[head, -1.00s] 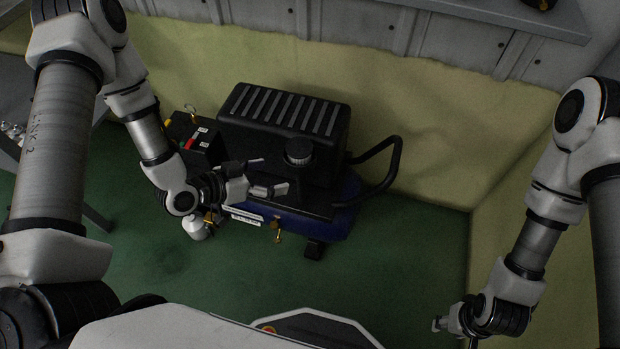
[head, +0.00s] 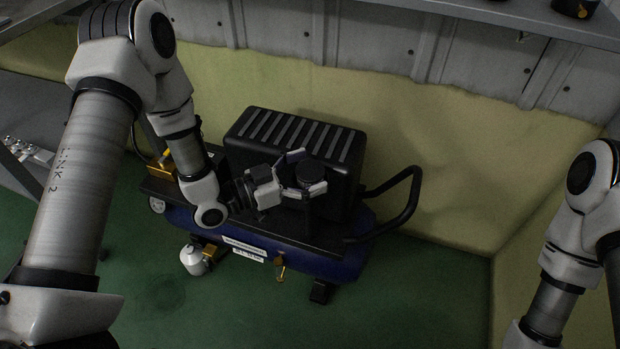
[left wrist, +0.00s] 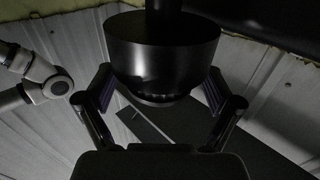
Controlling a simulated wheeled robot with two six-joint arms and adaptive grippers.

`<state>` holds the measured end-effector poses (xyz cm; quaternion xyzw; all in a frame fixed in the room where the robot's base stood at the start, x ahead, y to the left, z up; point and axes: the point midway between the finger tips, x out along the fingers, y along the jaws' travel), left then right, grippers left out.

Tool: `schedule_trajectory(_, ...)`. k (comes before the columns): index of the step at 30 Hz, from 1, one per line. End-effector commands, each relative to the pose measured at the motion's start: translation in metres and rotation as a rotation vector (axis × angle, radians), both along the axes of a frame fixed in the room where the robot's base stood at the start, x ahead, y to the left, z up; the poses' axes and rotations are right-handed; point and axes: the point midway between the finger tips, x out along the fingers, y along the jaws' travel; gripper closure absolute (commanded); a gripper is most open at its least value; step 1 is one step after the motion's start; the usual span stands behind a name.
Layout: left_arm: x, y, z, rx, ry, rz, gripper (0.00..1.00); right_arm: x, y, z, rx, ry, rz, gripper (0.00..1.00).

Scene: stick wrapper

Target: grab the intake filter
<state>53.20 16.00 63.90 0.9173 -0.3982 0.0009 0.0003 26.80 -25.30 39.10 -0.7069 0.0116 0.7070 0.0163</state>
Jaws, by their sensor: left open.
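The intake filter (head: 311,171) is a black round cap on the front side of the compressor's black ribbed housing (head: 335,150). My left gripper (head: 305,174) is open, with one finger above and one below the filter in the head view. In the left wrist view the filter (left wrist: 163,50) fills the upper middle as a dark cylinder, between the two spread fingers (left wrist: 160,90). I cannot tell if either finger touches it. My right gripper is out of view; only its arm shows at the right edge of the head view.
The compressor's blue tank (head: 330,262) stands on the green floor (head: 420,300). A black bent handle (head: 408,205) sticks out to its right. A yellow wall panel (head: 445,175) is behind. A grey shelf (head: 480,14) crosses the top. The floor in front is clear.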

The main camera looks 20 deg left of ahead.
Motion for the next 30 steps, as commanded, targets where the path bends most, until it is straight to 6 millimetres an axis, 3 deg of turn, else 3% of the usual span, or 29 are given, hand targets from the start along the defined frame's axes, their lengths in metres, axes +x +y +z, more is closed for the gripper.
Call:
schedule_trajectory(1, 0.0, 0.0, 0.0, 0.0, 0.0, 0.0, 0.09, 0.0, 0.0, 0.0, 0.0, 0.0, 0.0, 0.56)
schedule_trajectory(6, 0.0, 0.0, 0.0, 0.0, 0.001, 0.0, 0.69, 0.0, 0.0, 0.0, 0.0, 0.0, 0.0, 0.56)
schedule_trajectory(7, 0.0, 0.0, 0.0, 0.0, 0.001, 0.0, 0.74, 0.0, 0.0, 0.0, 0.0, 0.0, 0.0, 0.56)
schedule_trajectory(19, 0.0, 0.0, 0.004, 0.001, 0.001, 0.0, 0.74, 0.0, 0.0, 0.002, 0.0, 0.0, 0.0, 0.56)
schedule_trajectory(27, 0.0, 0.0, 0.042, -0.001, -0.001, 0.0, 0.74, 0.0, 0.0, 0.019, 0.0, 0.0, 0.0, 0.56)
schedule_trajectory(30, -0.017, 0.014, 0.039, -0.004, 0.006, 0.007, 0.74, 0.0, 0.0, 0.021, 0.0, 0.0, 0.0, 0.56)
